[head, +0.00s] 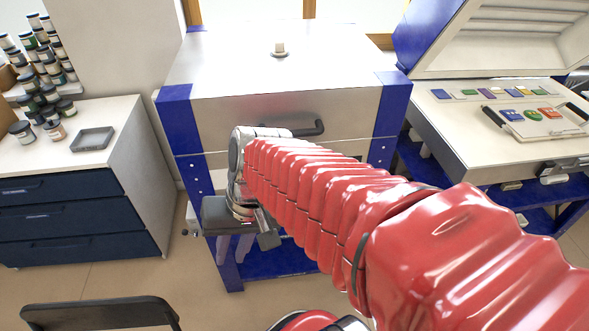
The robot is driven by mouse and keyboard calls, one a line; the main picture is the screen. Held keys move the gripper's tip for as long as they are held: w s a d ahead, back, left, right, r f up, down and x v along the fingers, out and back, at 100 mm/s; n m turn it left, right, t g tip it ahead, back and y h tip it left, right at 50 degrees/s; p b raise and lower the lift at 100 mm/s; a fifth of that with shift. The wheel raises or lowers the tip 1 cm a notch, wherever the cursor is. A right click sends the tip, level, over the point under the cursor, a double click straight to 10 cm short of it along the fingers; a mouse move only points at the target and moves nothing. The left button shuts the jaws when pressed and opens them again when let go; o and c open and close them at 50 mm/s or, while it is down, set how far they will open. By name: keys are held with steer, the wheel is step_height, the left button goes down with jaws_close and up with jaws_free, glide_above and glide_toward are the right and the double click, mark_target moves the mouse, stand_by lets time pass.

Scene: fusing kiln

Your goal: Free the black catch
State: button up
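A closed kiln (225,60) with a pale metal lid and blue corners stands straight ahead. A black bar handle (312,129) is on the lid's front. I cannot clearly make out the black catch; my red arm covers much of the kiln's front. A small dark part (361,157) shows at the lid seam, right of the arm, too small to identify. My gripper (243,228) is in front of the kiln's lower left front, below the handle. Its fingers are partly hidden and dark, so whether it is open or shut does not show.
A second kiln (455,125) stands open at right, with coloured glass pieces and a white tray (540,128) on its edge. A drawer cabinet (60,185) at left carries several jars and a grey tray (92,139). A black chair back (100,313) is at front left.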

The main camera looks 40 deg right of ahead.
steer(key=w+d+f+m+t+y, duration=0.3)
steer(key=w+d+m+t+y, duration=0.15)
steer(key=d+m, duration=0.35)
steer(key=w+d+f+m+t+y, duration=0.3)
steer(key=d+m+t, duration=0.25)
steer(key=m, duration=0.55)
steer(key=s+d+f+m+t+h, duration=0.2)
steer(key=d+m+h, duration=0.3)
steer(key=d, duration=0.4)
steer(key=s+d+f+m+t+h, duration=0.3)
steer(key=d+m+h, duration=0.2)
steer(key=d, duration=0.5)
steer(key=shift+s+f+m+t+h, duration=0.3)
steer(key=shift+f+m+t+h, duration=0.1)
steer(key=shift+m, duration=0.7)
steer(key=shift+w+a, duration=0.1)
steer(key=w, duration=1.3)
steer(key=shift+w, duration=0.35)
